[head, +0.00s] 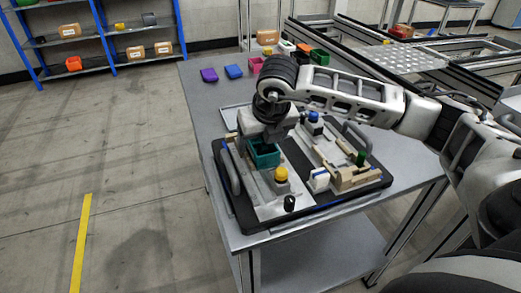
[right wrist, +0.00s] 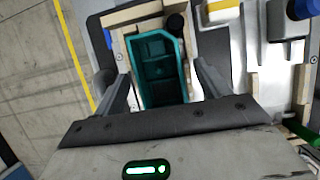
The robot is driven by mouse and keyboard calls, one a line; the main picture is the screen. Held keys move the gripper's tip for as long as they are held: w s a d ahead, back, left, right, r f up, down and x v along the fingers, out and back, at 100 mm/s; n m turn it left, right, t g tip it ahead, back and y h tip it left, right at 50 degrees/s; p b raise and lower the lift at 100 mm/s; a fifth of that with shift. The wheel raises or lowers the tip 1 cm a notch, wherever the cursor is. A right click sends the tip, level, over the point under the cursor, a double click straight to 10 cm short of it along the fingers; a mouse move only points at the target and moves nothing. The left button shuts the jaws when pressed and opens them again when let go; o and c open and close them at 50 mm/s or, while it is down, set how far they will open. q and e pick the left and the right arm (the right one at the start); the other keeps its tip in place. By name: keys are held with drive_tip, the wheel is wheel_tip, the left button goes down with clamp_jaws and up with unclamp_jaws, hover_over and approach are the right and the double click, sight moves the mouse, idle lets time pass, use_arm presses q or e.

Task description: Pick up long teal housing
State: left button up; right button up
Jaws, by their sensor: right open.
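The long teal housing (head: 263,155) is an open box-like part with inner ribs. It sits in the left part of the black-edged pallet fixture (head: 233,203). My right gripper (head: 266,140) points down over it and hides its far end in the head view. In the right wrist view, the teal housing (right wrist: 160,88) lies between the two spread fingers of my right gripper (right wrist: 161,74). The fingers are open, one on each side of it; I cannot tell whether they touch it. My left gripper is not in view.
Purple (head: 209,75) and blue (head: 233,71) parts lie at the table's back left. The fixture's handles stand up at its sides.

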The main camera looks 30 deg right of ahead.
idle(0.3)
drive_tip(key=c, duration=1.1)
drive_tip(key=shift+c, duration=0.2)
drive_tip(key=shift+r, duration=0.15)
